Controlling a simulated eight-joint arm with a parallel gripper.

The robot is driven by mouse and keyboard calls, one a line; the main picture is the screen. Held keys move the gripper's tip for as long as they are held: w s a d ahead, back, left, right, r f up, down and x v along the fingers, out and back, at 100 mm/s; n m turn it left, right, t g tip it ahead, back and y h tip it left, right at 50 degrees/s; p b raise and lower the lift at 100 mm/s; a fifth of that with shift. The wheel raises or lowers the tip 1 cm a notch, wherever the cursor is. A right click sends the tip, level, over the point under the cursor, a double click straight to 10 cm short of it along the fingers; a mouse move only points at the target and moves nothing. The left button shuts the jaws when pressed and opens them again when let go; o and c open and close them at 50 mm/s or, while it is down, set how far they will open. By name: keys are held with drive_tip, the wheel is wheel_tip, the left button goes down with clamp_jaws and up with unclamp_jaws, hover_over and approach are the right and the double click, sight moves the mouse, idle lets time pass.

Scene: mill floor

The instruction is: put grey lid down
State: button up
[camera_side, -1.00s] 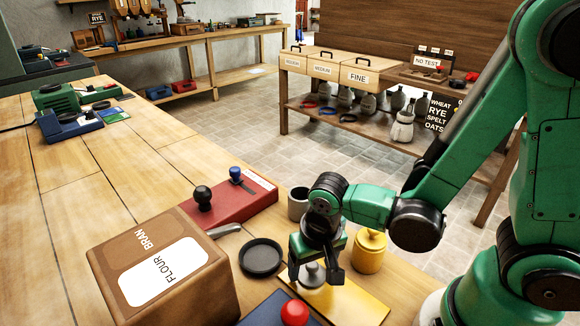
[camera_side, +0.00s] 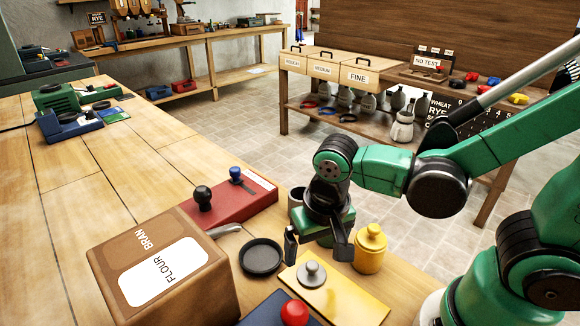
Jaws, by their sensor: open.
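The grey lid (camera_side: 312,273), round with a small knob on top, lies on the yellow board (camera_side: 345,298) towards its upper left end. My gripper (camera_side: 318,252) is open and empty above and behind the lid, with its fingers apart and clear of it. One finger is left of the lid, near the black dish, and the other is to the right, close to the yellow canister.
A yellow lidded canister (camera_side: 370,249) stands right of the gripper. A black round dish (camera_side: 261,257) is to the left. A brown box (camera_side: 165,268) marked FLOUR and BRAN, a red board (camera_side: 232,203) with knobs and a blue board with a red knob (camera_side: 295,312) stand close by.

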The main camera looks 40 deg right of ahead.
sight(317, 282)
wheel_tip(317, 282, up, 6)
drive_tip(key=w+d+r+n+t, duration=0.1)
drive_tip(key=w+d+n+t, duration=0.2)
drive_tip(key=d+n+t, duration=0.1)
drive_tip(key=shift+d+r+n+t+y, duration=0.15)
drive_tip(key=shift+d+n+t+y, duration=0.15)
drive_tip(key=shift+d+t, duration=0.55)
